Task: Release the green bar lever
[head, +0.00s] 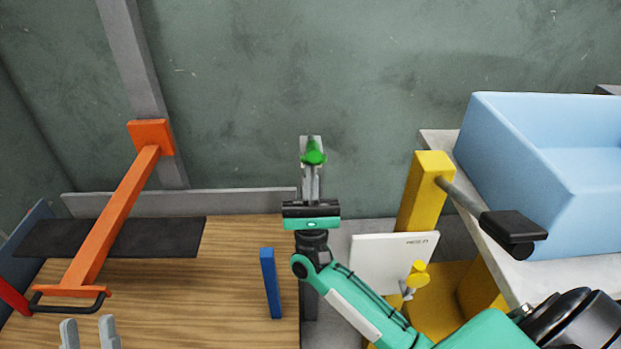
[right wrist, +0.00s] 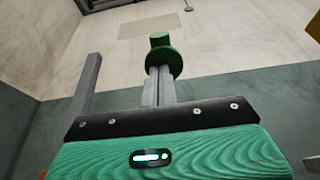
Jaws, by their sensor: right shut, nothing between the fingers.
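A green knob-like piece (head: 313,152), apparently part of the green bar lever, shows against the wall in the head view. In the right wrist view the green piece (right wrist: 162,56) is a disc with a short stub, just past my fingertips. My right gripper (head: 312,172) is shut and empty, with its fingers pointing at the green piece. Its two fingers (right wrist: 158,82) lie together in the right wrist view. I cannot tell whether they touch the green piece. My left gripper (head: 89,330) is at the bottom left, fingers apart and empty. The rest of the lever is not clearly visible.
An orange lever (head: 115,219) with a dark handle stands over the wooden table (head: 200,290) at left. A blue upright bar (head: 270,283) is near my right arm. A yellow press post (head: 426,190) with a black-ended lever and a blue tub (head: 540,160) stand at right.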

